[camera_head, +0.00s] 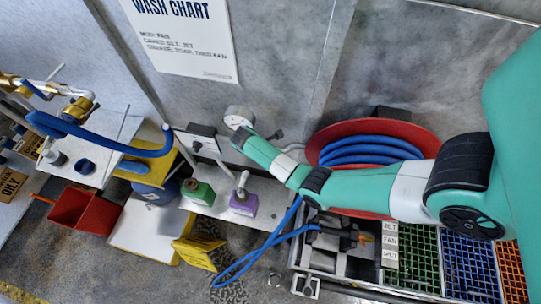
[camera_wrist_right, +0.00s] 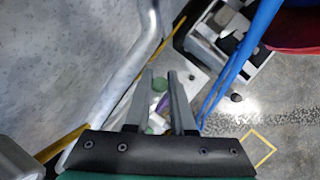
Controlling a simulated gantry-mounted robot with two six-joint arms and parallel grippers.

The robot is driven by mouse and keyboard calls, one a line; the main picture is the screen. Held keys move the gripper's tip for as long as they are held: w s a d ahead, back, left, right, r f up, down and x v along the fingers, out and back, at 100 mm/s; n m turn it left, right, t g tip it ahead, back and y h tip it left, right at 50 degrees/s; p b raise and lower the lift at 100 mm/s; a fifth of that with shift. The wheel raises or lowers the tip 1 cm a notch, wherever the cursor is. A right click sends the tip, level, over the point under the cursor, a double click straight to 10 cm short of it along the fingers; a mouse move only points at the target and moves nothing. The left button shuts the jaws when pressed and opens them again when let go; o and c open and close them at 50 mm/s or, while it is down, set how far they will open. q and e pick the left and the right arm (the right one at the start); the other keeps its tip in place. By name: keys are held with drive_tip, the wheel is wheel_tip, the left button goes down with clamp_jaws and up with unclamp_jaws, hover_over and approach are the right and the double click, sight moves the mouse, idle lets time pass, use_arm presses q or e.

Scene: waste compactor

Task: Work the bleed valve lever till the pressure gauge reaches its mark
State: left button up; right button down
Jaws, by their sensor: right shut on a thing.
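The round pressure gauge (camera_head: 239,117) is on the wall near the middle of the head view, with a pale face; its needle and mark are too small to read. My right arm reaches in from the right, and its gripper (camera_head: 238,137) is just below the gauge. In the right wrist view the gripper (camera_wrist_right: 164,78) has its two grey fingers close around a small green knob (camera_wrist_right: 158,86), which seems to be the end of the bleed valve lever. The rest of the lever is hidden by the gripper. My left gripper is not in view.
A grey pipe (camera_wrist_right: 146,45) runs close beside the fingers. Green (camera_head: 199,192) and purple (camera_head: 243,203) jugs stand on a low shelf. A yellow sign (camera_head: 198,252) is on the floor.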

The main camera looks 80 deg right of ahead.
drive_tip(key=shift+r, duration=0.1)
drive_tip(key=t+p, duration=0.1)
drive_tip(key=p, duration=0.1)
drive_tip(key=s+t+p, duration=0.1)
drive_tip(key=p, duration=0.1)
drive_tip(key=shift+s+f+m+t, duration=0.3)
drive_tip(key=shift+f+t, duration=0.1)
drive_tip(key=c, duration=1)
unclamp_jaws()
drive_tip(key=shift+c, duration=0.2)
drive_tip(key=p+v, duration=0.3)
drive_tip(key=v, duration=0.8)
drive_tip(key=shift+r, duration=0.3)
drive_tip(key=shift+c, duration=0.2)
